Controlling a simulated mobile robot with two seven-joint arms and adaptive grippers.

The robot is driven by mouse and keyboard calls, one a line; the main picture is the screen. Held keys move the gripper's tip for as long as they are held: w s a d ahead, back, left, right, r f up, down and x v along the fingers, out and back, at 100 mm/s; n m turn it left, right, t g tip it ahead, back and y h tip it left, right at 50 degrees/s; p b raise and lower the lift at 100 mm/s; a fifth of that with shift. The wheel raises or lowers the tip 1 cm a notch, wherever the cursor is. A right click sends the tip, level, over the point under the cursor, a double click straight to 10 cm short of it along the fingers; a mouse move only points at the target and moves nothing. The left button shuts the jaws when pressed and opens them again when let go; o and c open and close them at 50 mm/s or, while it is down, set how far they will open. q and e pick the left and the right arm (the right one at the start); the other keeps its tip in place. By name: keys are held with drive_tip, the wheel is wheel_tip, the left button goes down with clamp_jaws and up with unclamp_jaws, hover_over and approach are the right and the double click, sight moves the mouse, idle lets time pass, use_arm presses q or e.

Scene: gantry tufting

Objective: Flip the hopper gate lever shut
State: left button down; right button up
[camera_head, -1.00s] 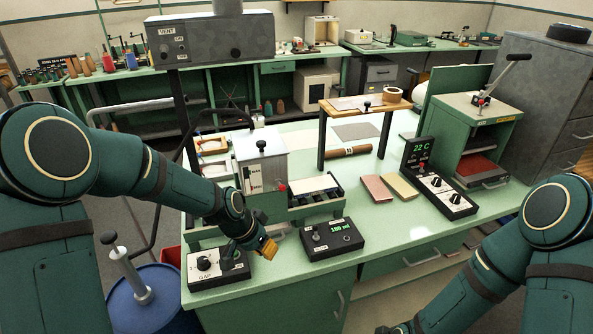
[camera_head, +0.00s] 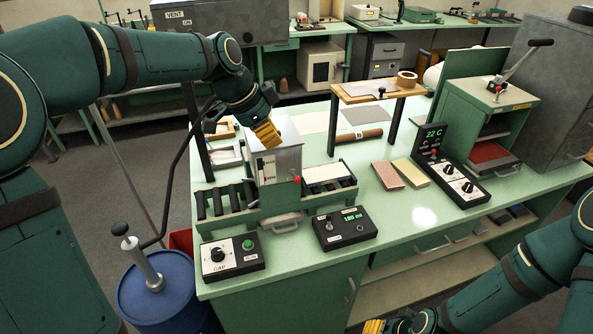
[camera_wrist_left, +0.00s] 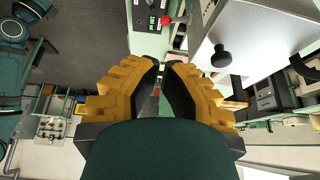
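The hopper (camera_head: 282,163) is a pale metal box with a lidded top and a slotted, labelled front, standing on the green roller machine. Its gate lever ends in a red knob (camera_head: 296,180) low at the hopper's right front edge. In the left wrist view a red knob (camera_wrist_left: 165,20) shows above and beyond the fingertips, beside the hopper's black top knob (camera_wrist_left: 222,54). My left gripper (camera_head: 268,134) is over the hopper top, apart from the red knob. Its fingers are close together with only a narrow gap and nothing between them. My right gripper (camera_head: 376,326) is partly cut off at the bottom edge.
A gap control box (camera_head: 231,256) and a box with a green readout (camera_head: 345,228) stand in front of the machine. A wooden stand (camera_head: 375,90), two flat blocks, a temperature controller (camera_head: 450,178) and a green press (camera_head: 490,110) are to the right. Open tabletop lies at front right.

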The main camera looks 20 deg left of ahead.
sight(295, 176)
use_arm(q)
drive_tip(key=x, duration=1.4)
drive_tip(key=shift+a+f, duration=0.1)
use_arm(e)
drive_tip(key=shift+f, duration=0.2)
use_arm(q)
drive_tip(key=f+t+b, duration=0.1)
drive_tip(key=b, duration=0.2)
drive_tip(key=f+t+y+b, duration=0.1)
drive_tip(key=b, duration=0.2)
drive_tip(key=s+f+m+t+y+b, duration=0.1)
drive_tip(key=b, duration=0.2)
drive_tip(key=shift+s+d, duration=0.1)
drive_tip(key=shift+d, duration=0.25)
use_arm(e)
wheel_tip(295, 176, down, 9)
drive_tip(key=s, duration=0.1)
drive_tip(key=shift+s+a+g, duration=0.25)
drive_tip(key=shift+s+g, duration=0.05)
drive_tip(key=shift+s, duration=0.1)
use_arm(q)
drive_tip(key=shift+r, duration=0.1)
drive_tip(key=shift+r+p, duration=0.55)
drive_tip(key=shift+r, duration=0.15)
use_arm(e)
drive_tip(key=shift+r, duration=0.5)
drive_tip(key=shift+w, duration=0.1)
